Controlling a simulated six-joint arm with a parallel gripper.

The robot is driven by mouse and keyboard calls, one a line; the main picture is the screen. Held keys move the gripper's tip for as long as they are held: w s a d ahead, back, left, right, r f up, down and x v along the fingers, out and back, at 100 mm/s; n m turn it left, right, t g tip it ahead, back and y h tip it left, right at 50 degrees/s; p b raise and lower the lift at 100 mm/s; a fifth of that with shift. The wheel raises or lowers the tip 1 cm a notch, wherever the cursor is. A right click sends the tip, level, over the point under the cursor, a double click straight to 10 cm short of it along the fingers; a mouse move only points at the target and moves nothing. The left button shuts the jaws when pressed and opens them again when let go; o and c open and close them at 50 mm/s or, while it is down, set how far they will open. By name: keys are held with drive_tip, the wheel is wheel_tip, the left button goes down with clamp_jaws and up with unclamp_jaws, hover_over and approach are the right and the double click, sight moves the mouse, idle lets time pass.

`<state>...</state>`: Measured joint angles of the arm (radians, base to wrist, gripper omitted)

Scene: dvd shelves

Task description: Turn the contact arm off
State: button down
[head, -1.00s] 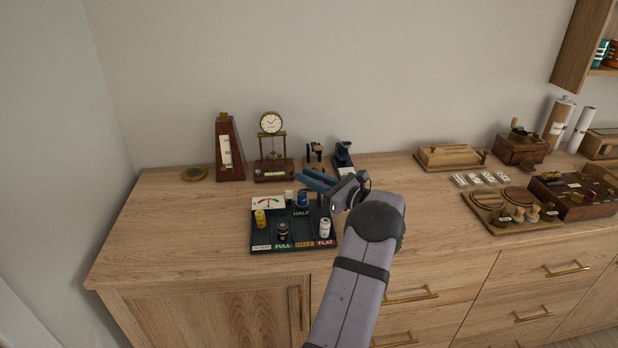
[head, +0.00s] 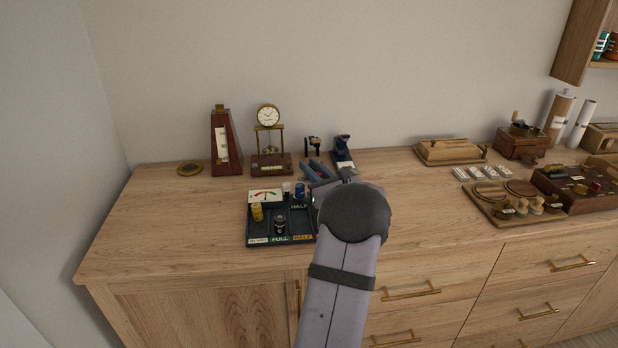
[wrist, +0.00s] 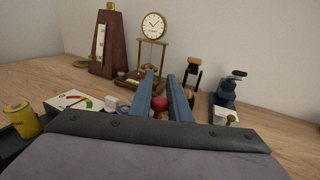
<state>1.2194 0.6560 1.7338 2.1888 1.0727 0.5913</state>
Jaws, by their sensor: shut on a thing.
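My gripper (head: 309,170) is low over the back right of the dark battery tester tray (head: 252,224), its blue fingers pointing toward the wall. In the wrist view my gripper (wrist: 160,78) has a round red knob (wrist: 159,103) between its fingers and is shut on it. The knob's stem and the contact arm below it are hidden by the fingers and palm. The tester's dial (head: 265,196), with a red-to-green scale, is at the tray's back left; the dial also shows in the wrist view (wrist: 72,101).
Behind are a metronome (head: 221,145), a clock (head: 268,116), a small black-topped stand (head: 312,146) and a blue device (head: 342,152). The wood left of the tray is clear.

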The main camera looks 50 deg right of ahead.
drive_tip(key=m+h+b, duration=0.1)
drive_tip(key=g+h+b, duration=0.1)
drive_tip(key=b, duration=0.1)
drive_tip(key=shift+s+d+f+m, duration=0.1)
drive_tip(key=shift+d+f+m, duration=0.1)
drive_tip(key=shift+f+m, duration=0.15)
drive_tip(key=shift+s+d+r+m+g+h+b, duration=0.15)
drive_tip(key=shift+r+m+g+h+b, duration=0.1)
drive_tip(key=shift+m+g+h+b, duration=0.7)
drive_tip(key=shift+r+n+t, duration=0.1)
drive_tip(key=shift+n+t, duration=0.15)
drive_tip(key=shift+n, duration=0.05)
drive_tip(key=c, duration=1.7)
unclamp_jaws()
wheel_tip(320, 180, up, 10)
drive_tip(key=shift+r+p, duration=0.1)
drive_tip(key=shift+p, duration=0.2)
